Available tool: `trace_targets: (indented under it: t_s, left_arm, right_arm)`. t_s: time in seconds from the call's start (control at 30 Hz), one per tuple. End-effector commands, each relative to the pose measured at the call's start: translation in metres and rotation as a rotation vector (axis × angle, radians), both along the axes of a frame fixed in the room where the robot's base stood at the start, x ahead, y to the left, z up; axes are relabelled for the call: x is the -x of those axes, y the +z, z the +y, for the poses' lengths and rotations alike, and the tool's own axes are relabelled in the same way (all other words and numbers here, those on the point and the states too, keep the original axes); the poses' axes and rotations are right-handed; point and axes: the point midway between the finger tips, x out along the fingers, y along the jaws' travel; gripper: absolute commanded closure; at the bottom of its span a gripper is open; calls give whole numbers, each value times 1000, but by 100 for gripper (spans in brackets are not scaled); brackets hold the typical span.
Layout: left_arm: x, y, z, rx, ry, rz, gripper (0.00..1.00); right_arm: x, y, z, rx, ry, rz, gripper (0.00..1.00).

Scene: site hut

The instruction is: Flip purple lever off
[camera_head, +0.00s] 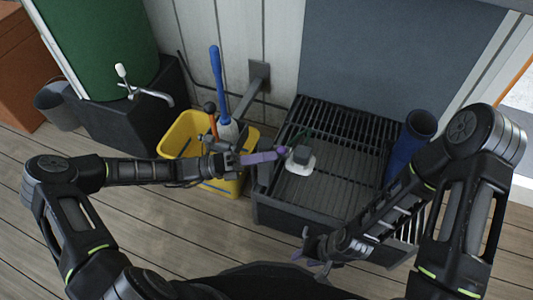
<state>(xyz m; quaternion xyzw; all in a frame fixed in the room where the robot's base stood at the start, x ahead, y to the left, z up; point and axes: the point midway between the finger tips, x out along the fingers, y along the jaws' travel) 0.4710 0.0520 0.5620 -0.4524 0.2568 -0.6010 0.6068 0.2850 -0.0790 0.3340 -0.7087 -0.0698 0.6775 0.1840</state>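A small dark grey switch box (299,155) on a pale base sits over the black grating in the middle of the head view. The purple lever (282,150) shows as a small purple piece at the box's left side. My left gripper (266,157) points right, with its lilac fingers just left of the lever. I cannot tell if they touch it, or if the fingers are apart. My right gripper (315,262) is low in the view, in front of the grating's frame. Its fingers are spread and empty.
A yellow bucket (174,143) with a blue-handled brush (217,75) stands under my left forearm. A blue cylinder (407,150) stands right of the grating. A green tank (100,45) with a tap (150,95) is at upper left. Plank floor is clear at lower left.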

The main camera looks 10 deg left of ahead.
Motion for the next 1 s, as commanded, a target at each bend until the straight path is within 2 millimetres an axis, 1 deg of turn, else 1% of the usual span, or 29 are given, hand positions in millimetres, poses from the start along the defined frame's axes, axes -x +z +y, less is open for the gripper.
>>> trace_targets:
  t_s: [0.03,0.2,0.3,0.43,0.5,0.63,0.8,1.0]
  left_arm:
    - [-1,10,-1,-7,-2,23,100]
    - [-9,22,-4,-39,-3,136,100]
    - [-14,26,-5,-60,-3,216,100]
    - [-22,30,-7,-88,-3,321,100]
    - [-26,31,-9,-102,-3,372,100]
    - [-33,31,-10,-124,-3,455,100]
    - [-39,32,-12,-118,-2,452,100]
    - [-42,32,-13,-118,-3,451,100]
  right_arm:
    - [2,14,2,-3,5,3,64]
    - [5,45,5,-8,14,8,64]
    - [5,62,5,-7,15,7,64]
    - [5,78,5,-7,16,6,64]
    - [5,84,5,-7,17,6,64]
    - [5,90,5,-7,17,5,64]
    - [5,93,4,-7,17,6,64]
    - [5,93,4,-7,17,6,64]
